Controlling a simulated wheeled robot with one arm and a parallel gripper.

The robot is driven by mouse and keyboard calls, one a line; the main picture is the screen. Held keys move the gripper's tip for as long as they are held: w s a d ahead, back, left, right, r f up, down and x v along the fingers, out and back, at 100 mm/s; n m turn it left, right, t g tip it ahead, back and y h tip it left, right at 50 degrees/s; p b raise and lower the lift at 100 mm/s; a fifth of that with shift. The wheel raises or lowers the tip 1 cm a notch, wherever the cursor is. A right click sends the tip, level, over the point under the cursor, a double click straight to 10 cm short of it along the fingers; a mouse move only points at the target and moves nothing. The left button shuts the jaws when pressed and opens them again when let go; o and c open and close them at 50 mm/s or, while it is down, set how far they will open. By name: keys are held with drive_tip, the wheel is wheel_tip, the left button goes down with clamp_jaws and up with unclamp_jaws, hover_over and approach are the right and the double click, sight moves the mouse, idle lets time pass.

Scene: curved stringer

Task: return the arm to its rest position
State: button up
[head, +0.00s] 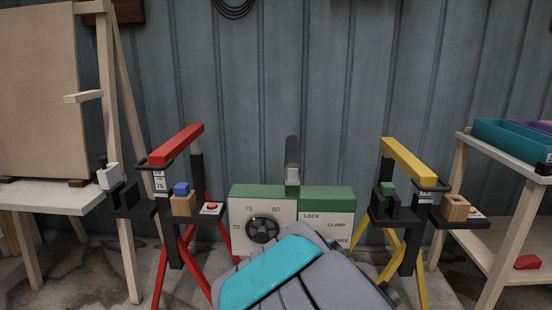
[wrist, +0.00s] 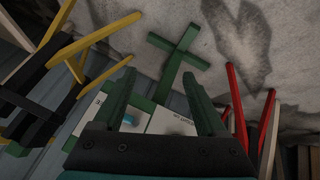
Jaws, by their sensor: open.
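In the wrist view my gripper (wrist: 160,92) is open, its two dark fingers spread apart with nothing held between them. Beyond and between the fingers is the white-faced control box (wrist: 155,118), with its green cross-shaped foot (wrist: 178,55) on the concrete floor. In the head view my grey and teal arm fills the lower middle, in front of the green-topped control box (head: 325,198), and hides part of its lower face. The gripper's fingers cannot be made out in the head view.
A red stand (head: 180,142) is left of the box and a yellow stand (head: 408,160) right of it, both carrying small blocks. A wooden easel and white table (head: 50,198) are far left. A shelf with a teal bin (head: 505,138) is far right. A corrugated wall stands behind.

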drive_tip(key=s+d+r+m+g+p, duration=0.1)
drive_tip(key=s+d+r+g, duration=0.1)
drive_tip(key=s, duration=0.8)
drive_tip(key=s+d+r+m+g+y+p, duration=0.1)
drive_tip(key=s+d+r+g, duration=0.1)
drive_tip(key=s+r, duration=0.3)
drive_tip(key=s+d+r+m+g+y+p, duration=0.1)
drive_tip(key=s+r+g, duration=0.3)
drive_tip(key=s, duration=1)
drive_tip(key=shift+s+d, duration=0.3)
drive_tip(key=shift+d, duration=0.1)
